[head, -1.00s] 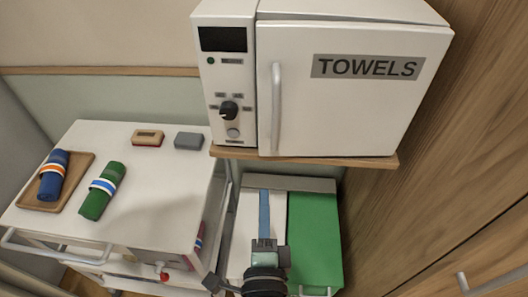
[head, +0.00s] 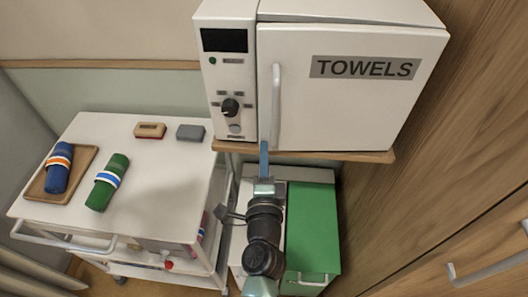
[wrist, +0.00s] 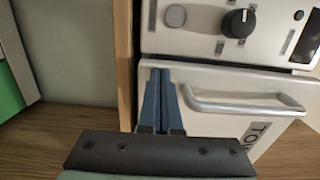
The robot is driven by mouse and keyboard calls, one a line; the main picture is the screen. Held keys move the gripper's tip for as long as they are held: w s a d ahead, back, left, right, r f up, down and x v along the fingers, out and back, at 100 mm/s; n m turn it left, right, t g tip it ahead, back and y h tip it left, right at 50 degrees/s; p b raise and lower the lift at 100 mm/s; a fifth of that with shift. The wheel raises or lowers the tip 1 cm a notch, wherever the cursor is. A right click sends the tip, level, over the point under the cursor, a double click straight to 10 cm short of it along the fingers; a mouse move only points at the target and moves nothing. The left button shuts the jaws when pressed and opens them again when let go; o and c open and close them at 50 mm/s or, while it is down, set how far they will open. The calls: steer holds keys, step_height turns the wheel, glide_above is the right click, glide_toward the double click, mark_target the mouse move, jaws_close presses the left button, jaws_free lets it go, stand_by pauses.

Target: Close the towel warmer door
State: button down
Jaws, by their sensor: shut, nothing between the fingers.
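The towel warmer (head: 228,75) is a white box with a control panel on the left and a door (head: 350,110) labelled TOWELS on the right. The door looks shut or almost shut against the body; I cannot tell if a small gap remains. Its vertical handle (head: 276,105) is near the door's left edge and also shows in the wrist view (wrist: 245,105). My gripper (head: 264,145) is shut and empty, its blue fingers at the door's lower left corner, beside the handle's lower end. In the wrist view the fingertips (wrist: 160,73) overlap the door; contact is unclear.
The warmer stands on a wooden shelf (head: 330,156). At left a white cart (head: 150,190) holds a tray (head: 85,165) with a blue rolled towel, a green rolled towel (head: 108,182) and two small blocks. Wooden cupboards close the right side.

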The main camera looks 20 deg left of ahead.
steer(key=w+p, duration=0.1)
steer(key=w+a+h+p, duration=0.1)
steer(key=w+m+p, duration=0.1)
steer(key=shift+a+r+t+h+p, duration=0.15)
steer(key=shift+a+t+h+p, duration=0.15)
steer(key=shift+h+p, duration=0.1)
steer(key=shift+r, duration=0.1)
steer(key=shift+r, duration=0.15)
